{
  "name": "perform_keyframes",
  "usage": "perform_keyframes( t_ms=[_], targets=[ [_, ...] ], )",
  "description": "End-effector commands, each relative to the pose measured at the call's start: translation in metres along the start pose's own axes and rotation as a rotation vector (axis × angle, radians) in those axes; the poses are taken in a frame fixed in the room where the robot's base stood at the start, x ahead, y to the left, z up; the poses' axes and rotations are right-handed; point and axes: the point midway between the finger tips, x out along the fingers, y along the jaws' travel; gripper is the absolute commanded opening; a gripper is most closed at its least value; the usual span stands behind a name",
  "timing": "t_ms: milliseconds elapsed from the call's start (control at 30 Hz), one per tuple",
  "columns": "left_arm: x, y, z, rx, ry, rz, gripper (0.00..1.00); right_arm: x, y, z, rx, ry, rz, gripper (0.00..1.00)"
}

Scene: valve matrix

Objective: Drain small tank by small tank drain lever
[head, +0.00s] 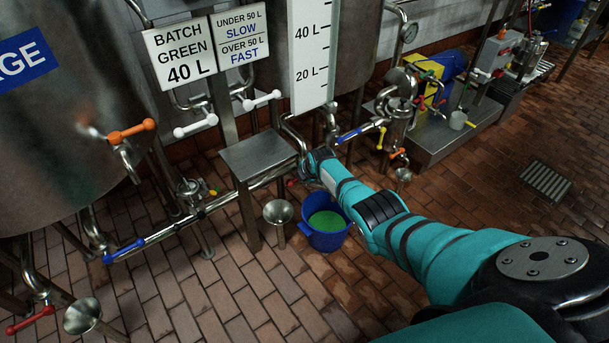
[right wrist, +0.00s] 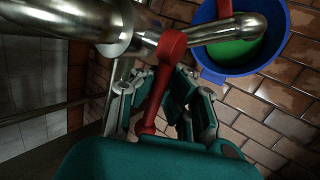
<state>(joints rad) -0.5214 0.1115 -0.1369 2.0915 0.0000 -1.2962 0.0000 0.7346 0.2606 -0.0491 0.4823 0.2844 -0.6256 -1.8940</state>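In the right wrist view a red lever (right wrist: 165,75) on a steel pipe (right wrist: 75,22) runs between the fingers of my right gripper (right wrist: 160,108). The fingers stand apart on both sides of it, with gaps visible. In the head view my right gripper (head: 314,163) is at the pipework beside the steel table, and its fingers are mostly hidden. A curved spout (right wrist: 240,27) lies over a blue bucket (right wrist: 212,62) holding green liquid; the bucket (head: 327,240) also stands on the floor in the head view. A tank (head: 355,40) rises behind the litre gauge. My left gripper is not in view.
A steel table (head: 258,156) and a funnel (head: 278,212) stand left of the bucket. A large tank (head: 60,120), pipes and other coloured levers fill the left. A pump unit (head: 440,85) is at the back right. Brick floor is open around a drain grate (head: 546,180).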

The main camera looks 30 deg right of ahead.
Motion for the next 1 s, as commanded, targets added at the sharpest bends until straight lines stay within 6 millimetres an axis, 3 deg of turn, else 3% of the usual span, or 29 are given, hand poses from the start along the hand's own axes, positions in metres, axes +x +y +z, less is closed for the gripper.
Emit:
perform_keyframes(
  t_ms=[33, 733, 900, 1000],
  targets=[
    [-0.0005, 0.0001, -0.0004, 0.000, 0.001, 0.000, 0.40, 0.0016, -0.0068, -0.0041, 0.011, 0.023, -0.017, 0.00],
    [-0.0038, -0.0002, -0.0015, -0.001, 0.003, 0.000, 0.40, -0.0013, -0.0037, -0.0026, 0.050, 0.077, -0.018, 0.00],
    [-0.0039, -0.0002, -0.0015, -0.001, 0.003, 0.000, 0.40, -0.0015, -0.0026, -0.0018, 0.050, 0.075, -0.015, 0.23],
    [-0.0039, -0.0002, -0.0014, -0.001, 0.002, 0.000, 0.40, -0.0019, -0.0012, -0.0010, 0.049, 0.073, -0.012, 0.23]
  ],
)
